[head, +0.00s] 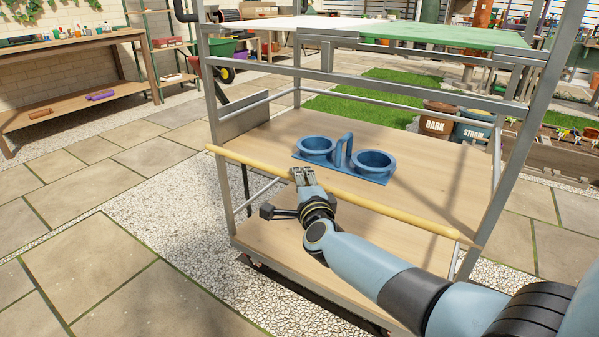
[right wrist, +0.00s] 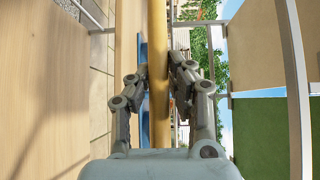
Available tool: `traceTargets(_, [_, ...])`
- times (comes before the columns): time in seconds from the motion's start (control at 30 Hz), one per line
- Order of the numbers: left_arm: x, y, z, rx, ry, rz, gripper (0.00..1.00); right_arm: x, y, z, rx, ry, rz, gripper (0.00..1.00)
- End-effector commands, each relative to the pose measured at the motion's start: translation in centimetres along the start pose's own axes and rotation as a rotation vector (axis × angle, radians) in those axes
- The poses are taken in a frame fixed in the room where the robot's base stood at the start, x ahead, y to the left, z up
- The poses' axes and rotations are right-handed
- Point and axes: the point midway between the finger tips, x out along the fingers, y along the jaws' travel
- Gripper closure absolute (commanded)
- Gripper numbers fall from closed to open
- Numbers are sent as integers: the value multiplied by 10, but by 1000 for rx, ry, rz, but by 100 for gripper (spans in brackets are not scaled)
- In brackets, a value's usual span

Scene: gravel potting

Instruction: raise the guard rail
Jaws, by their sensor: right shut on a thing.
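The guard rail (head: 380,203) is a long pale-yellow wooden bar running across the front of the metal cart (head: 218,130), from the left front post to the right one. My right gripper (head: 303,176) is shut on the rail, left of its middle, from the front. In the right wrist view the rail (right wrist: 158,60) passes between the two fingers (right wrist: 160,75), and the fingers close on both its sides. Whether the rail's ends rest in brackets is too small to tell. My left gripper is out of view.
A blue two-ring holder (head: 345,160) with a handle stands on the cart's wooden middle shelf (head: 430,160) behind the rail. Bark (head: 438,122) and straw (head: 473,130) tubs stand behind. Paving left is clear.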

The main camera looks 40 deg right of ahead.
Motion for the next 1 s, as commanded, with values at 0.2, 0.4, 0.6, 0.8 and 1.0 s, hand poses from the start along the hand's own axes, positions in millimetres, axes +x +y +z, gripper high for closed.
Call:
traceTargets(0.2, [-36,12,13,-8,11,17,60,7,-24,-6,88,1,86,100])
traceTargets(0.4, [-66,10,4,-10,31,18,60,15,-32,-15,193,1,191,100])
traceTargets(0.6, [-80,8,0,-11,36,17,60,21,-34,-21,269,1,268,100])
traceTargets(0.8, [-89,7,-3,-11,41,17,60,27,-37,-27,282,1,286,100])
traceTargets(1.0, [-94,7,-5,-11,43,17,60,36,-42,-37,281,2,284,100])
